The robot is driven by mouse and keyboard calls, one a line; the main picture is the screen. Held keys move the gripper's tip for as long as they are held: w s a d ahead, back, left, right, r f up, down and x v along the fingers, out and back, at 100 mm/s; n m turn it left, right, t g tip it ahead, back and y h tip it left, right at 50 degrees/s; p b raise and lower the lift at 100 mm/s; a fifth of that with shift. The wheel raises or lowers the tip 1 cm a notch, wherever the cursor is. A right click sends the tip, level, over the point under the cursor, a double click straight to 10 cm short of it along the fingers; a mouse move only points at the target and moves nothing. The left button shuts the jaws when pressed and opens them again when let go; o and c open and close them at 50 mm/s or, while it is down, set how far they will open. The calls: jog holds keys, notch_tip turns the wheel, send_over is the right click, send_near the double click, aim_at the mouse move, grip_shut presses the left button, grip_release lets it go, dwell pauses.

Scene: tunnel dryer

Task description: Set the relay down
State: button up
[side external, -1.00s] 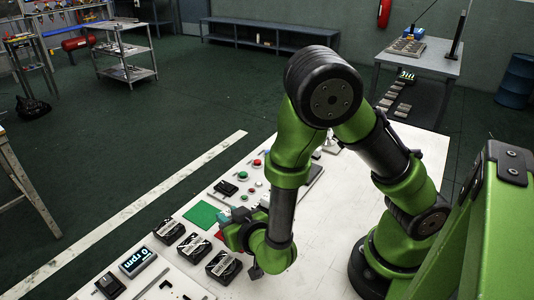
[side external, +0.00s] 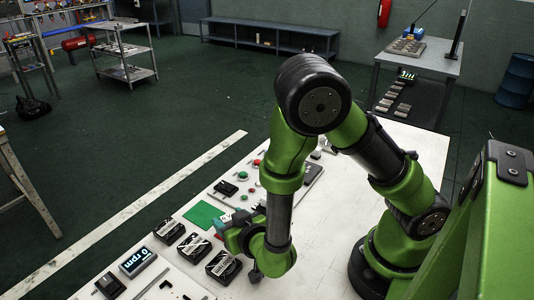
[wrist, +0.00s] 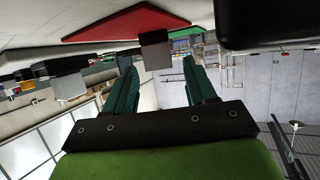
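My gripper (wrist: 158,78) shows two teal fingers in the wrist view, spread apart with a clear gap between them. A small grey block (wrist: 155,52), which looks like the relay, sits against the red mat (wrist: 125,22) beyond the fingertips, in line with the gap. Free space shows on both sides of it, and no finger touches it. In the side view my gripper (side external: 228,221) is low over the table beside the green mat (side external: 203,214). The arm hides most of the red mat there, and the block cannot be made out.
Several black boxed units (side external: 223,267) stand in a row close to my gripper. A display reading 0 rpm (side external: 137,261) stands at the lower left. Red and green buttons (side external: 249,172) lie beyond. The white table (side external: 335,215) is bare to the right.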

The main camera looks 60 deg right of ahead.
jog(key=shift+r, duration=0.4)
jog(key=v, duration=0.7)
jog(key=shift+r, duration=0.3)
jog(key=s+d+r+m+g+h, duration=0.1)
jog(key=s+d+r+m+g, duration=0.15)
jog(key=d+g, duration=0.3)
jog(key=s+d+r+m+g+h, duration=0.1)
jog(key=s+d+r+g, duration=0.25)
jog(key=d, duration=0.35)
jog(key=a+r+n+t+y, duration=0.3)
jog(key=r+y, duration=0.6)
jog(key=r, duration=0.3)
jog(key=shift+a+n+t, duration=0.35)
jog(key=shift+n+t, duration=0.05)
jog(key=shift+n, duration=0.05)
jog(key=shift+w+r, duration=0.1)
